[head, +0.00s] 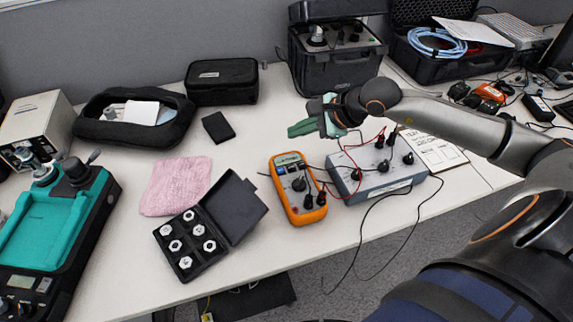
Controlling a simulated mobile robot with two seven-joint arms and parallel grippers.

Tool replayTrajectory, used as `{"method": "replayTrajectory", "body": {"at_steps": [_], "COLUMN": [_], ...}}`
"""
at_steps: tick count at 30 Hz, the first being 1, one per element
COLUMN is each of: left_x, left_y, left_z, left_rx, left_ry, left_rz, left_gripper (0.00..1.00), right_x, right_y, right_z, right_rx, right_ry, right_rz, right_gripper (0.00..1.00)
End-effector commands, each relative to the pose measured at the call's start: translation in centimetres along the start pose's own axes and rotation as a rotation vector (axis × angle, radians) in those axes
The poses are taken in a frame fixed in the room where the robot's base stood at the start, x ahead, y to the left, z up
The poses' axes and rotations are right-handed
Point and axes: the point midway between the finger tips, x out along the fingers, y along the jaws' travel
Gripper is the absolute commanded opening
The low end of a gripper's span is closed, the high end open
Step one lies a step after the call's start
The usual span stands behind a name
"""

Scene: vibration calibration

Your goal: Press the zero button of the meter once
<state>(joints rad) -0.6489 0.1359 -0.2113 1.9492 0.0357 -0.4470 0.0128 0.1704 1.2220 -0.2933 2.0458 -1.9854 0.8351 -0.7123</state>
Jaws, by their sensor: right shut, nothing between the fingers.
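The meter (312,216) is an orange handheld multimeter lying on the table in the middle of the head view. It has a small display at its top, a row of small buttons below it including a blue one, a dark dial, and plugs with leads at its lower end. I cannot read which button is zero. My right gripper (292,130) has green fingers and is shut and empty. It is in the air just beyond the meter's top end, apart from it, with its fingers pointing left. My left gripper is not in view.
A grey box with knobs and red and black leads (378,184) stands right of the meter. An open black case of white weights (190,240) and a pink cloth (175,184) lie to the left. A small black block (218,127) and black cases stand behind.

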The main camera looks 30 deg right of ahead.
Motion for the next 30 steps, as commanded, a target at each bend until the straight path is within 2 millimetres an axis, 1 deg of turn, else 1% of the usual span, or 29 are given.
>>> {"method": "replayTrajectory", "body": {"at_steps": [9, 14, 22, 27, 30], "left_x": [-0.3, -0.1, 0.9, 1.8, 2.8], "left_y": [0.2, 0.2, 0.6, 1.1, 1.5], "left_z": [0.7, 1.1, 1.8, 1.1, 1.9], "left_rx": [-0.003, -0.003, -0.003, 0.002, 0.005], "left_ry": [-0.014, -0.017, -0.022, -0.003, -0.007], "left_rz": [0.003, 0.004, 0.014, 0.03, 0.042], "left_gripper": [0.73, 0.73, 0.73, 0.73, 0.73], "right_x": [0.1, 0.6, 2.7, 4.5, 5.6], "right_y": [0.1, 0.5, 2.1, 3.4, 4.1], "right_z": [0.0, -0.3, -1.9, -3.1, -3.9], "right_rx": [0.003, 0.005, 0.006, 0.006, 0.004], "right_ry": [-0.003, -0.004, -0.003, -0.005, -0.004], "right_rz": [0.001, 0.002, 0.003, 0.002, 0.001], "right_gripper": [0.0, 0.0, 0.0, 0.0, 0.0]}}
